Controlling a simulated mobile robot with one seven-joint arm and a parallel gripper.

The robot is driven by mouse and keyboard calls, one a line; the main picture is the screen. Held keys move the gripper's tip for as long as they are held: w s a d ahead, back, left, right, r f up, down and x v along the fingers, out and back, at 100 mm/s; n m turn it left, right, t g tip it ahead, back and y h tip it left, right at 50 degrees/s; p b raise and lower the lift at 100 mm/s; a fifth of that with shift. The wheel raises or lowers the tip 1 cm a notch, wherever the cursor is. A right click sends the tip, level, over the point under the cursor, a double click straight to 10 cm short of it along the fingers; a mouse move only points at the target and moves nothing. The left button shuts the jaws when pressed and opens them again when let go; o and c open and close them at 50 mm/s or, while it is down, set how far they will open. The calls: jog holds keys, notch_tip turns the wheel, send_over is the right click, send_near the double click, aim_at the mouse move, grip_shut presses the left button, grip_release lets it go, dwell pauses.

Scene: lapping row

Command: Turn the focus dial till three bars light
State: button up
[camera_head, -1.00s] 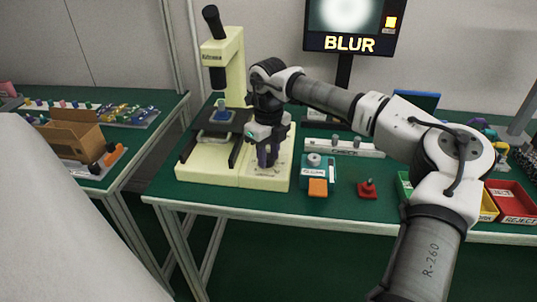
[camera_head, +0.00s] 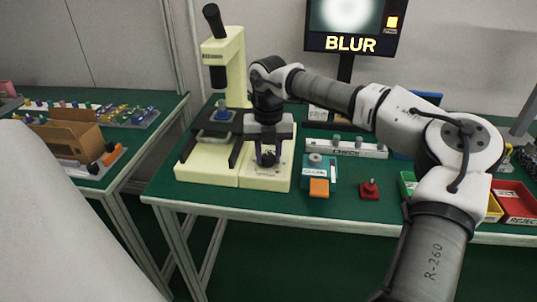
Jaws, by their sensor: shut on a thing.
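The cream microscope (camera_head: 235,62) stands on the green bench at the left. My gripper (camera_head: 268,158) points down over the right part of its pale base (camera_head: 207,172). The fingers are shut on the dark focus dial (camera_head: 268,159), which they partly hide. The monitor (camera_head: 352,28) behind shows a blurred bright disc and the word BLUR. A sample on a blue holder (camera_head: 222,115) sits on the microscope stage.
A teal box with an orange button (camera_head: 319,187) and a red knob block (camera_head: 369,190) stand close to the right of the base. A CHECK rack (camera_head: 345,149) is behind them. Red (camera_head: 515,202) and yellow bins are at the far right.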

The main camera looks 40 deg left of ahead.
aim_at(268, 157)
jog(key=shift+m, duration=0.3)
jog(key=o, duration=1)
notch_tip(268, 157, up, 14)
jog(key=shift+f, duration=0.1)
dwell(0.6)
